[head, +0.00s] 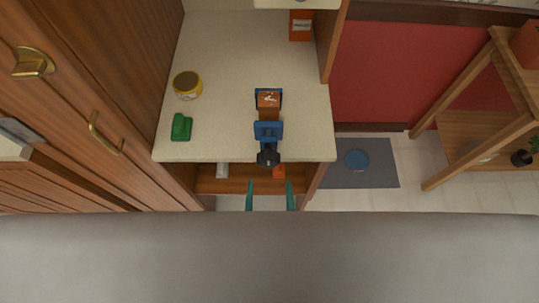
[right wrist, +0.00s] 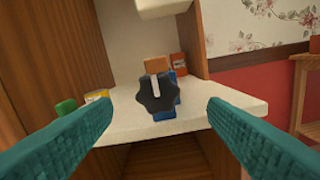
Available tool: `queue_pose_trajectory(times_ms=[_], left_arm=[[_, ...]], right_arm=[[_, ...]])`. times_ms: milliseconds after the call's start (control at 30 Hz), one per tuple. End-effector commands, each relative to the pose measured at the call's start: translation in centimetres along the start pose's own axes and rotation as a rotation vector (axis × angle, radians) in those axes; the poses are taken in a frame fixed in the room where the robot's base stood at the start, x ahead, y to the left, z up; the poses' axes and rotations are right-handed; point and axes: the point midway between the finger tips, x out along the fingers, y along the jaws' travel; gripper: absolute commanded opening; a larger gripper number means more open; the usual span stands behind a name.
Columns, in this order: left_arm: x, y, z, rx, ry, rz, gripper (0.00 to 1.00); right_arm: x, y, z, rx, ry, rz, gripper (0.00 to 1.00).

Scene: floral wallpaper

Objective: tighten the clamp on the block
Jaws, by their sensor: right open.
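A blue clamp (head: 267,131) stands on the pale counter (head: 220,135), near its front edge. A brown wooden block (head: 268,100) sits between its blue jaws. The clamp's black knob (head: 268,157) faces me at the front edge; it also shows in the right wrist view (right wrist: 157,94), with a pale stripe. There the knob hides most of the clamp, and the block (right wrist: 157,65) shows above it. My right gripper (head: 270,188) is open and empty, its teal fingers apart in front of the knob and not touching it. My left gripper is not in view.
A yellow-labelled can (head: 187,85) and a green object (head: 181,127) stand on the counter's left side. An orange box (head: 300,25) stands at the back. Below the counter is an open wooden compartment (head: 240,186) with small items. Cabinet doors (head: 85,100) bound the left.

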Motion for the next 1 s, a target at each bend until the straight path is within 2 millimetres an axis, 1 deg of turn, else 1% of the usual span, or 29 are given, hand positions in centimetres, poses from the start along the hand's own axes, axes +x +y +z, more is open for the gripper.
queue_pose_trajectory(times_ms=[33,200,300,400,533,800,867,1000], left_arm=[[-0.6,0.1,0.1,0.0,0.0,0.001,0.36],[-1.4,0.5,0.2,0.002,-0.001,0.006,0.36],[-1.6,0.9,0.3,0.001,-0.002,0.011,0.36],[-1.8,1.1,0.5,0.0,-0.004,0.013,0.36],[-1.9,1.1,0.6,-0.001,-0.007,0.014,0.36],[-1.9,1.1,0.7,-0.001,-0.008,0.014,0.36],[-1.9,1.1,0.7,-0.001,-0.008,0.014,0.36],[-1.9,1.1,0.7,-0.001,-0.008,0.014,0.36]], right_arm=[[1.2,0.1,0.4,0.001,-0.005,0.001,0.68],[4.5,0.1,0.3,-0.001,-0.005,0.002,0.68],[6.0,0.1,0.3,0.0,-0.003,0.002,0.68],[7.0,0.1,0.1,-0.001,-0.002,0.002,0.68],[7.7,0.1,0.1,0.001,-0.001,0.002,0.68],[7.8,0.0,0.0,0.0,0.0,0.002,0.68],[7.8,0.0,0.0,0.0,0.0,0.002,0.59],[7.8,0.0,0.0,0.0,0.0,0.002,0.37]])
